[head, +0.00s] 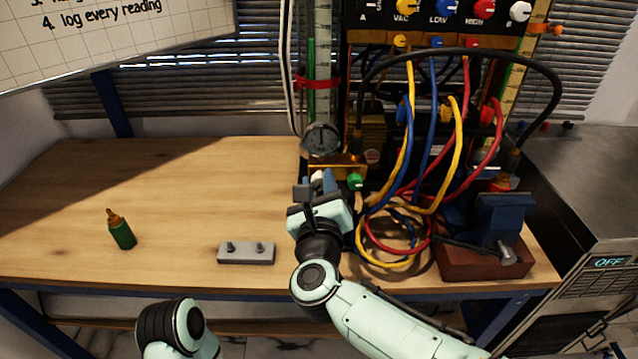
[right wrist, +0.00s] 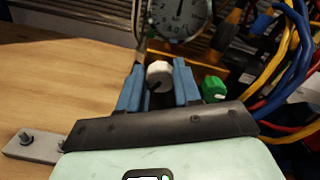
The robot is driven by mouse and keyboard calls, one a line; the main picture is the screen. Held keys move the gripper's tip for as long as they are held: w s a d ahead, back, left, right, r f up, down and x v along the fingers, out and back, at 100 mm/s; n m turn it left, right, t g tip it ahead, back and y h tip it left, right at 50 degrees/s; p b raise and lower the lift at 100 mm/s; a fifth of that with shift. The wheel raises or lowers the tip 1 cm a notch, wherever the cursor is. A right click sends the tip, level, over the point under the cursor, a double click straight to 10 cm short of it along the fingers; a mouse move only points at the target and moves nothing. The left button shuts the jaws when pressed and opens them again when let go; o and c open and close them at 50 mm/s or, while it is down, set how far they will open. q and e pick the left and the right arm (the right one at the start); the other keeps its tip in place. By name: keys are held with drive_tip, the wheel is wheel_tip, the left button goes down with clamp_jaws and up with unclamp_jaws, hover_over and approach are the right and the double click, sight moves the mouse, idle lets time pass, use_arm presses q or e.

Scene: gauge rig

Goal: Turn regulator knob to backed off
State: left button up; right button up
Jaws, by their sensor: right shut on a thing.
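The regulator knob is a white round knob (right wrist: 159,75) with a dark mark, low on the rig below a round dial gauge (right wrist: 180,16). In the right wrist view it sits between the two blue fingers of my right gripper (right wrist: 159,88), which is shut on it. In the head view my right gripper (head: 319,184) reaches to the rig's front under the gauge (head: 321,140), and its fingers and wrist hide most of the knob. A green knob (head: 355,181) is just right of the gripper; it also shows in the right wrist view (right wrist: 214,89). My left gripper is out of view.
Yellow, blue and red hoses (head: 405,215) hang and coil close to the right of my gripper. A blue vise (head: 500,222) on a reddish-brown base stands further right. A grey block with two pegs (head: 246,253) and a green bottle (head: 121,231) are left. The left bench is mostly clear.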

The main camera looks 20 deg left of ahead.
drive_tip(key=shift+n+p, duration=0.5)
drive_tip(key=shift+n, duration=1.1)
drive_tip(key=n+p, duration=0.1)
drive_tip(key=n, duration=0.1)
drive_tip(key=shift+a+n+p, duration=0.1)
drive_tip(key=shift+n+p, duration=0.2)
drive_tip(key=shift+n, duration=0.1)
drive_tip(key=n+p, duration=0.5)
drive_tip(key=n, duration=0.5)
drive_tip(key=shift+f+n, duration=0.1)
drive_tip(key=shift+n, duration=0.3)
drive_tip(key=n+p, duration=0.2)
drive_tip(key=n, duration=0.1)
drive_tip(key=shift+f, duration=0.1)
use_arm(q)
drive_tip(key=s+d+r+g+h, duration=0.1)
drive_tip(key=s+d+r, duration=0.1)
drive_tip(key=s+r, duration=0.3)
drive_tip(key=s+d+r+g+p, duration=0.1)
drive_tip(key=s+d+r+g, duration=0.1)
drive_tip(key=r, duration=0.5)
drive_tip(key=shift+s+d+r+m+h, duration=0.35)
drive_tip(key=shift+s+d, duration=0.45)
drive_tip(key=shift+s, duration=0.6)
use_arm(e)
drive_tip(key=shift+f+n, duration=0.1)
drive_tip(key=shift+n, duration=1.6)
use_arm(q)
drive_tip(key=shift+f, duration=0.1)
